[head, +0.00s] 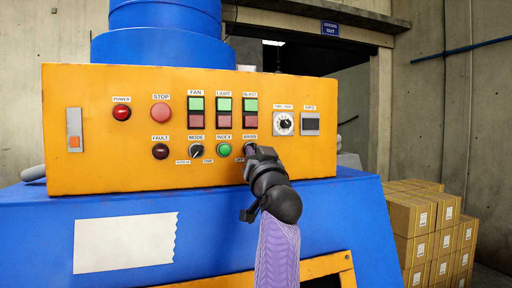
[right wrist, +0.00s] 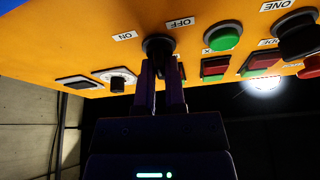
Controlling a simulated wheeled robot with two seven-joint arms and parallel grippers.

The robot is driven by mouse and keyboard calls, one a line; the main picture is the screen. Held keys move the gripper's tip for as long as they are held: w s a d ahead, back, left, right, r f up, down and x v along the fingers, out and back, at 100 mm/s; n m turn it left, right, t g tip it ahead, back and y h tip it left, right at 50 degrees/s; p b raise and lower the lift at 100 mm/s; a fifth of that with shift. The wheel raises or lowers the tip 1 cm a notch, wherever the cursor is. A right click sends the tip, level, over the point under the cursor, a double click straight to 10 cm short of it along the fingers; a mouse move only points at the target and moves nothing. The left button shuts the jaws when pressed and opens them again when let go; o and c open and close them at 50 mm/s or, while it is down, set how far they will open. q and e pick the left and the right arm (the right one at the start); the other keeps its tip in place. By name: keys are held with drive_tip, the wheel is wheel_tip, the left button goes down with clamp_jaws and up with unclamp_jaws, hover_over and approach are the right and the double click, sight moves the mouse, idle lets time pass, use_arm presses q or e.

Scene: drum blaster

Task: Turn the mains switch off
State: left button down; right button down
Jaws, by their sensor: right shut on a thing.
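The orange control panel (head: 100,160) fills the middle of the head view. The mains switch is at its lower right and is mostly hidden there behind my right gripper (head: 252,158). In the right wrist view the switch is a dark knob (right wrist: 158,46) between an ON label (right wrist: 125,36) and an OFF label (right wrist: 181,22), both upside down. My right gripper (right wrist: 163,75) is shut on this knob, one finger on each side. Which label the knob points to, I cannot tell. My left gripper is not in view.
Close to the switch are the green index button (head: 224,149), the black mode knob (head: 196,151) and the red and green blast buttons (head: 250,112). The timer dial (head: 283,123) is up and right. Stacked cartons (head: 425,225) stand at the right.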

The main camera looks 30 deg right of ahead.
drive_tip(key=shift+a+r+m+g+h+p, duration=0.1)
drive_tip(key=shift+m+g+h+p, duration=0.4)
drive_tip(key=shift+m+p, duration=0.8)
drive_tip(key=shift+a+f+m+g+h+p, duration=0.1)
drive_tip(key=shift+m+g+h+p, duration=0.45)
drive_tip(key=shift+m, duration=1.15)
drive_tip(key=shift+r+m+g+h+p, duration=0.1)
drive_tip(key=shift+m+g+h+p, duration=0.15)
drive_tip(key=shift+m+h+p, duration=0.8)
drive_tip(key=shift+m+p, duration=0.35)
drive_tip(key=shift+m, duration=0.2)
drive_tip(key=c, duration=0.7)
unclamp_jaws()
drive_tip(key=b+v, duration=0.5)
drive_tip(key=v, duration=0.5)
